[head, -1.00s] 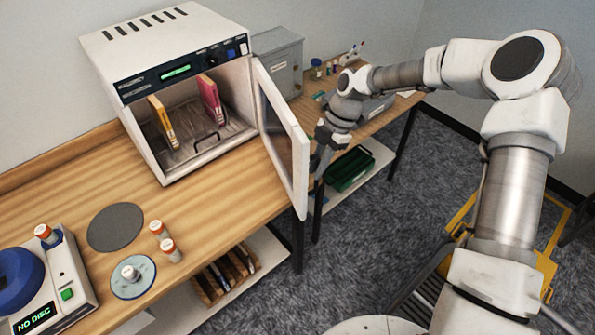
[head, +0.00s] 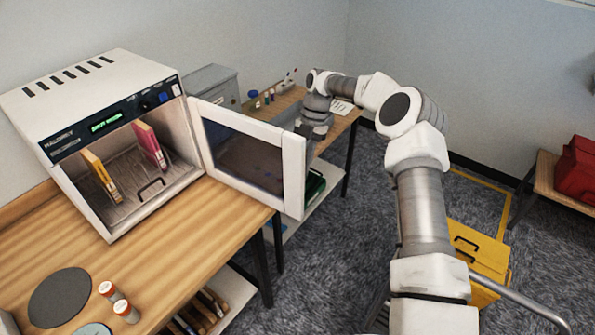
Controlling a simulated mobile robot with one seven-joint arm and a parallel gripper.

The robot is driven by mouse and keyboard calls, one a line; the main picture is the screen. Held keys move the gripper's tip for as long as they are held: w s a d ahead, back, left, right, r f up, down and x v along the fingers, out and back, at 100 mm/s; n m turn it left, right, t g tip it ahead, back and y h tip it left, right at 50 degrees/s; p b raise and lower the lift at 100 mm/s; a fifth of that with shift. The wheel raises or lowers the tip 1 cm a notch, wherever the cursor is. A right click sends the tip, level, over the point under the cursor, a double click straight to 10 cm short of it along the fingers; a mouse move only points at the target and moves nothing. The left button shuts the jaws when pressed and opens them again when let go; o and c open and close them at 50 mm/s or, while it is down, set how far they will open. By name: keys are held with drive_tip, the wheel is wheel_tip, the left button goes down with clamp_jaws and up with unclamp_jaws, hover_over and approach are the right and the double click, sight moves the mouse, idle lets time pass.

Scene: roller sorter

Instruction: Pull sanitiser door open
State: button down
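The sanitiser (head: 100,130) is a white box on the wooden bench at the left, with a green lit display on its front panel. Its door (head: 249,155), a white frame with a dark window, stands wide open to the right. Inside are a yellow book-like item (head: 101,175), a pink one (head: 150,145) and a wire handle on the floor. My arm reaches behind the door's far edge. My gripper's fingers are hidden behind the door, so I cannot tell whether they touch it or are open.
A grey metal box (head: 212,85) stands behind the door. A yellow case (head: 480,260) is on the floor at the right. A red case (head: 578,170) sits on a low table.

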drive_tip(key=shift+w+d, duration=0.35)
drive_tip(key=shift+w, duration=0.3)
drive_tip(key=shift+w+d, duration=0.35)
drive_tip(key=shift+w, duration=0.3)
drive_tip(key=c, duration=0.8)
unclamp_jaws()
drive_tip(key=shift+c, duration=0.2)
drive_tip(key=p+v, duration=0.4)
drive_tip(key=v, duration=0.3)
drive_tip(key=shift+r+p, duration=0.25)
drive_tip(key=shift+p, duration=0.05)
